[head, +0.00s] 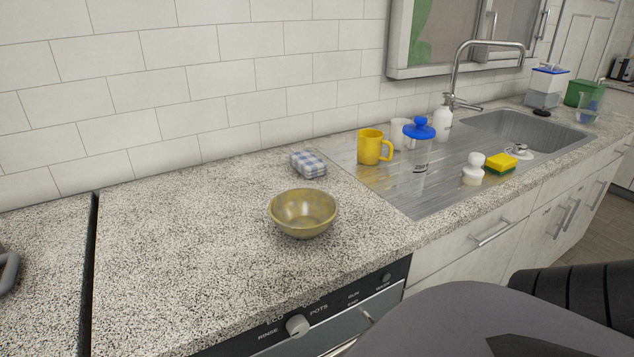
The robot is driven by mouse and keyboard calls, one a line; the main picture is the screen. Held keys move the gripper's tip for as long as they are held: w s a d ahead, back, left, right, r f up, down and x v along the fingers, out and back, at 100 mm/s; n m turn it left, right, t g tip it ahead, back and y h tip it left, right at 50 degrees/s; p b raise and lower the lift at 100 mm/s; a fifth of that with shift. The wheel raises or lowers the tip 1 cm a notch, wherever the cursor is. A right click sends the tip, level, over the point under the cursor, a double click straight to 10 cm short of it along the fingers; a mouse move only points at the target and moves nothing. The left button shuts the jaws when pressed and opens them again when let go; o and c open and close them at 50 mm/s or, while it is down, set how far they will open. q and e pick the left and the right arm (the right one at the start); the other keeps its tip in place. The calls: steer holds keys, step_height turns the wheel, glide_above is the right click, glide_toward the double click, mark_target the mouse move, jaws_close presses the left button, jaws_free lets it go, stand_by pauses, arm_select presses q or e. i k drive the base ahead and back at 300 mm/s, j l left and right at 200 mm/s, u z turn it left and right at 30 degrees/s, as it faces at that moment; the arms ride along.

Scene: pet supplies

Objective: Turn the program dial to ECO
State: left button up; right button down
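The program dial (297,325) is a small round light-grey knob on the dark control panel (386,283) of an appliance under the counter. "RINSE" is printed to its lower left and "POTS" to its upper right. Which way the dial points is too small to tell. Neither of my grippers is in view. A large grey and black part of my own body fills the bottom right, close to the panel in the picture.
A yellowish bowl (303,213) stands on the speckled counter (190,250) above the panel, with a folded checked cloth (308,164) behind it. A yellow mug (374,147), a blue-lidded jar (418,146) and a sponge (501,164) stand on the steel drainer (401,190).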

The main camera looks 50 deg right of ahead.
mark_target(297, 326)
steer(key=k+l, duration=0.1)
steer(key=l, duration=0.85)
steer(key=k+l, duration=0.15)
steer(key=l, duration=0.35)
